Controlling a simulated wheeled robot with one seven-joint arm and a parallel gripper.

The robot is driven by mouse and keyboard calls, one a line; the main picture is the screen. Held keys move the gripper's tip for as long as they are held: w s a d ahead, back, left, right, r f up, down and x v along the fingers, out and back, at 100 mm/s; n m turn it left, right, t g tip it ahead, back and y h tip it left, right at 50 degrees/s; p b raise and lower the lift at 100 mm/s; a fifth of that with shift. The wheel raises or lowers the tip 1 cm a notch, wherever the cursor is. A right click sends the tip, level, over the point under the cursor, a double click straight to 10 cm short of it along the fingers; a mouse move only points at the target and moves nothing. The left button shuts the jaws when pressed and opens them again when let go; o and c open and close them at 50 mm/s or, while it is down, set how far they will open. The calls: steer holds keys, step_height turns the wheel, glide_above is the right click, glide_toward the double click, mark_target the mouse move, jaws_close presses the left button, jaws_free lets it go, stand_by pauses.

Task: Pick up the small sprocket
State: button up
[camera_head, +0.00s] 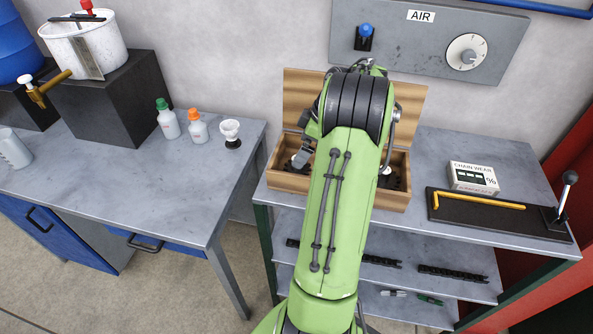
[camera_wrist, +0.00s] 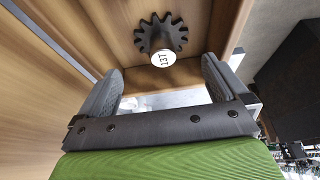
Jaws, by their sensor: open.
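A black toothed sprocket (camera_wrist: 160,36) with a white lettered hub lies in a wooden box in the wrist view. My gripper (camera_wrist: 161,80) is open, with its two grey fingers apart on the near side of the sprocket and nothing between them. The open wooden box (camera_head: 285,181) stands on the right bench in the head view. A dark sprocket with a pale hub (camera_head: 387,178) shows in its right part. Dark teeth also show at its left, partly behind my gripper. My arm hides the box's middle. I cannot tell which sprocket is smaller.
The box's raised lid (camera_head: 297,90) stands behind my arm. A chain wear box (camera_head: 474,178) and a black tray with a yellow tool (camera_head: 478,202) sit to the right on the bench. Bottles (camera_head: 168,121) and a white cup (camera_head: 229,130) stand on the left table.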

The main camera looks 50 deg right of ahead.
steer(key=x, duration=0.2)
steer(key=b+x, duration=0.1)
steer(key=x, duration=0.1)
steer(key=shift+s+a+f, duration=0.15)
steer(key=shift+a+f, duration=0.1)
steer(key=shift+f, duration=0.05)
steer(key=shift+w+f, duration=0.2)
steer(key=shift+f, duration=0.25)
steer(key=shift+r, duration=0.1)
steer(key=shift+c, duration=0.5)
steer(key=c, duration=1.2)
